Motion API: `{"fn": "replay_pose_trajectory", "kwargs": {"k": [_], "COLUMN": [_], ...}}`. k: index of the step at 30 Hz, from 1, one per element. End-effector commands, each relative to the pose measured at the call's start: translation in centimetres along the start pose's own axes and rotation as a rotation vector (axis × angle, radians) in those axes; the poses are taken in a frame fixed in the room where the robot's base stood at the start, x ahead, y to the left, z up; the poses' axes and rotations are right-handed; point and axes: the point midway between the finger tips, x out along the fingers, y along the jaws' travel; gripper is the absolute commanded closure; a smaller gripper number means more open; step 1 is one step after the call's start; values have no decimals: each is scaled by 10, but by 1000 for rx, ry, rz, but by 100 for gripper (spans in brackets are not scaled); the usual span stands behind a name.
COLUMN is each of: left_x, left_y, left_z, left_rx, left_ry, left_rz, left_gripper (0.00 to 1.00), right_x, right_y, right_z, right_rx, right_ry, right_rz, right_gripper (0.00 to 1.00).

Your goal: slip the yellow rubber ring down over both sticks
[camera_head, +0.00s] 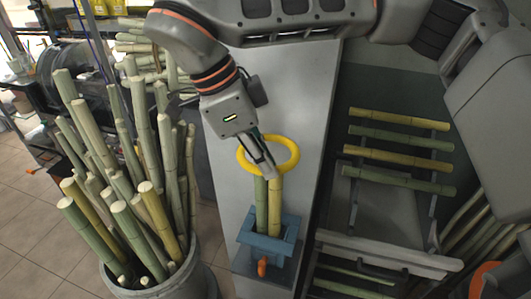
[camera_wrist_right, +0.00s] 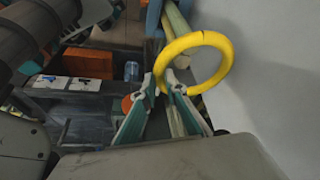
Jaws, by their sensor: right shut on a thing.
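The yellow rubber ring (camera_head: 297,157) is at the tops of the two sticks, in the middle of the head view. It also shows in the right wrist view (camera_wrist_right: 229,65). My right gripper (camera_head: 267,166) is shut on the ring's rim, and its fingers show in the right wrist view (camera_wrist_right: 166,86). A green stick (camera_head: 261,208) and a yellowish stick (camera_head: 276,208) stand upright side by side in a blue holder (camera_head: 286,222). The gripper partly hides their tops, so I cannot tell whether the ring encircles both. My left gripper is not in view.
A grey bin (camera_head: 190,284) full of upright canes stands to the left. A rack at right bears several horizontal canes (camera_head: 398,136). An orange knob (camera_head: 262,267) sticks out at the front of the blue holder. The pale surface (camera_head: 315,120) beside the sticks is clear.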

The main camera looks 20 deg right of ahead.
Motion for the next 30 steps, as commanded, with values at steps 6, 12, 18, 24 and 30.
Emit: {"fn": "replay_pose_trajectory", "kwargs": {"k": [6, 12, 18, 24, 30], "left_x": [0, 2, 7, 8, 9], "left_y": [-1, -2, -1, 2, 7], "left_z": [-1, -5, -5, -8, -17], "left_rx": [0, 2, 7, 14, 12], "left_ry": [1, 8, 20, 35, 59], "left_rz": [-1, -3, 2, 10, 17], "left_gripper": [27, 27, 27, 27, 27], "right_x": [12, 22, 32, 43, 52], "right_y": [0, 1, 1, 2, 2], "right_z": [5, 9, 13, 18, 22], "right_rx": [0, 0, 0, 0, -1], "right_ry": [1, 1, 1, 1, 1], "right_rz": [2, 2, 1, 0, 1], "right_gripper": [100, 100, 100, 100, 100]}}
